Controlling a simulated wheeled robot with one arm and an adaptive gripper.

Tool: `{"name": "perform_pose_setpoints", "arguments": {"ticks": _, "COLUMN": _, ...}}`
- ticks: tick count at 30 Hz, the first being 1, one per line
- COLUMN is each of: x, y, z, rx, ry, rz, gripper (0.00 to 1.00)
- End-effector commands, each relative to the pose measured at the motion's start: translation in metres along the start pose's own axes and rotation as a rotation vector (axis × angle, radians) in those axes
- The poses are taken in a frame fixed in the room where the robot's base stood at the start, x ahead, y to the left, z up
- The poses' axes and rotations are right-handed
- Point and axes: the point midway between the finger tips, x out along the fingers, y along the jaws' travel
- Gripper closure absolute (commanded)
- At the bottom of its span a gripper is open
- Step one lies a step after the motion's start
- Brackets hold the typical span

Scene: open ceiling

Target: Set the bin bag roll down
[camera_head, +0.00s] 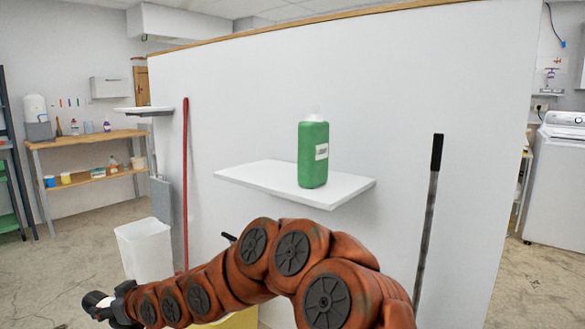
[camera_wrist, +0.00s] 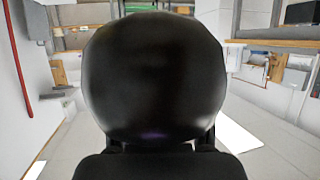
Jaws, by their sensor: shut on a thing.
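The bin bag roll (camera_wrist: 153,75) is a large black rounded shape that fills the middle of the wrist view. My gripper (camera_wrist: 160,147) is shut on it, with finger parts showing at its lower left and lower right. In the head view my orange arm bends to the lower left. My gripper shows there as a small dark shape (camera_head: 104,308) at its end, in front of and below the white bin. The roll hides much of what lies ahead in the wrist view.
A white shelf (camera_head: 240,177) on the partition bears a green bottle (camera_head: 313,155). A red pole (camera_head: 185,190) and a black-handled pole (camera_head: 429,220) lean there. A white bin (camera_head: 145,250) stands on the floor. A wooden workbench (camera_head: 90,139) is at the back left. Floor at left is clear.

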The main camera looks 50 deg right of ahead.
Motion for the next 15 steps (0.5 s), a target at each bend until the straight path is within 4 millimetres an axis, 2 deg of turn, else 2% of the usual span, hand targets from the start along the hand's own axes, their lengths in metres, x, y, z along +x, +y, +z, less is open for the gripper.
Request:
{"name": "perform_pose_setpoints", "arguments": {"ticks": 1, "x": -0.009, "y": 0.0, "z": -0.023, "rx": 0.0, "ry": 0.002, "rz": 0.001, "gripper": 0.92}}
{"name": "perform_pose_setpoints", "arguments": {"ticks": 6, "x": -0.024, "y": 0.001, "z": -0.057, "rx": 0.0, "ry": 0.001, "rz": 0.002, "gripper": 0.92}}
{"name": "perform_pose_setpoints", "arguments": {"ticks": 15, "x": -0.041, "y": 0.001, "z": -0.098, "rx": 0.001, "ry": 0.001, "rz": 0.002, "gripper": 0.92}}
